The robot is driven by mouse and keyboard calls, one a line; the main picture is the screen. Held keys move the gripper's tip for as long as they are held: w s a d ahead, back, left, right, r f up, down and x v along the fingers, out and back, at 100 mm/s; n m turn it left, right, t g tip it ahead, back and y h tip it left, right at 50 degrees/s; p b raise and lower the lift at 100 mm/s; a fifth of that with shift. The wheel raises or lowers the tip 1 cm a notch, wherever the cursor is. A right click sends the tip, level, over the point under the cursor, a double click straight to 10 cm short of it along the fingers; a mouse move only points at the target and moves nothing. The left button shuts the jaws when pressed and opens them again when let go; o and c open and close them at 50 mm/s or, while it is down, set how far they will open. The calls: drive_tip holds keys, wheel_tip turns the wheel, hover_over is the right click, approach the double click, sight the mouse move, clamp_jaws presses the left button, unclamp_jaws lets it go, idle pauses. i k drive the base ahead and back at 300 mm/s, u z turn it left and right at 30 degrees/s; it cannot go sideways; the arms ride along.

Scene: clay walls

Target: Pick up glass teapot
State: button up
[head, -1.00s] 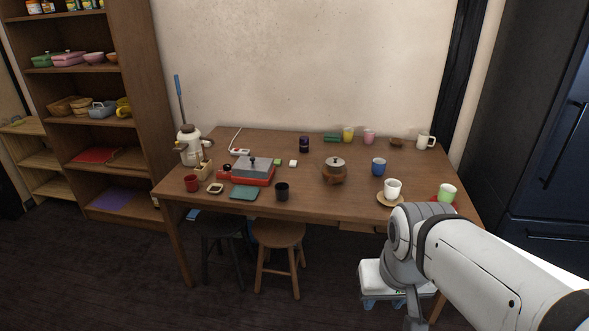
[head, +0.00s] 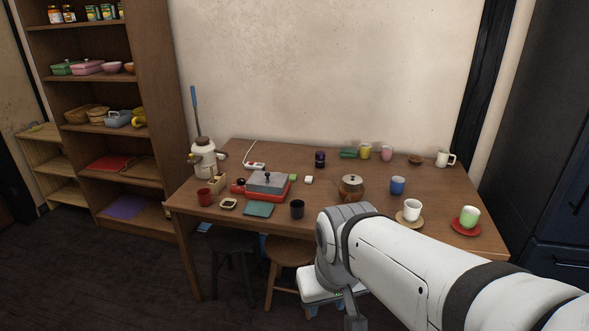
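A round brown pot with a pale lid and a small knob, which looks like the glass teapot (head: 351,192), stands upright on the wooden table (head: 325,217), right of its middle. The top of my arm's elbow comes close below it in the picture, but the pot's lid and body still show. My arm reaches in from the lower right. I cannot make out my gripper's fingers in the head view, and nothing shows it touching the pot.
A blue cup (head: 397,185) stands just right of the pot, and a white cup (head: 412,208) on a saucer is nearer. A black cup (head: 297,209) and a red burner (head: 267,186) are to the left. Stools (head: 289,252) stand under the table's front.

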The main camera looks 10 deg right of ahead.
sight(348, 194)
drive_tip(key=z, duration=0.15)
drive_tip(key=i, duration=1.25)
drive_tip(key=z, duration=0.75)
